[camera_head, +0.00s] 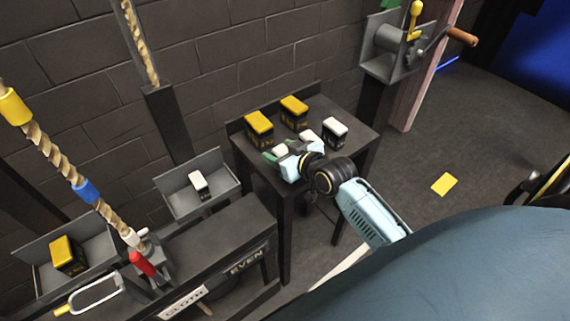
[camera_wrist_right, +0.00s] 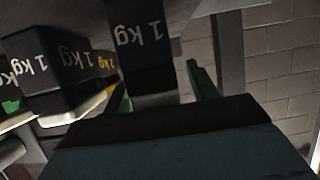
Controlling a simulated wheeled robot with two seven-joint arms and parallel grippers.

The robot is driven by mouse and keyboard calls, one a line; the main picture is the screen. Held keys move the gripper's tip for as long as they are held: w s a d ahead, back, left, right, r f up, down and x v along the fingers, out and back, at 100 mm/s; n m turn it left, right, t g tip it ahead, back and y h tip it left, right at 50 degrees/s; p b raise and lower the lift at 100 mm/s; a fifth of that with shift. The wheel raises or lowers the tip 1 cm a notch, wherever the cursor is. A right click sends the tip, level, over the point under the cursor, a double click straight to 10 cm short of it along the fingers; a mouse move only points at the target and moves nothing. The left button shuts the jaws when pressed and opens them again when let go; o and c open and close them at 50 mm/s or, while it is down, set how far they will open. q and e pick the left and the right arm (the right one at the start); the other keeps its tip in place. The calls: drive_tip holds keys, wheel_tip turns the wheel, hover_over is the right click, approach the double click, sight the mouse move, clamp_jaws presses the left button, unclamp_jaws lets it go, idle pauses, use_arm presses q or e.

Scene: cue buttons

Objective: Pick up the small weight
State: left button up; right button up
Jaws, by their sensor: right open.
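Small white-topped dark weights stand on the dark table (camera_head: 262,178). One white-topped weight (camera_head: 335,131) is at the table's right side, and another (camera_head: 308,136) is partly hidden behind my right gripper (camera_head: 284,152). A third white top (camera_head: 281,149) shows at the gripper's fingers. In the right wrist view, a dark weight marked 1 kg (camera_wrist_right: 145,45) stands between the two green fingers of the gripper (camera_wrist_right: 160,88). The fingers are open around it, and I cannot tell whether they touch it. My left gripper is out of view.
Two larger yellow-topped weights (camera_head: 259,128) (camera_head: 294,112) stand at the back of the table. A grey tray (camera_head: 222,196) holds a white-topped weight, and another tray (camera_head: 98,238) holds a yellow-topped one. A crank device (camera_head: 392,48) is at the back right.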

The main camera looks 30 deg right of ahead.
clamp_jaws()
idle(0.4)
drive_tip(key=shift+w+r, duration=0.15)
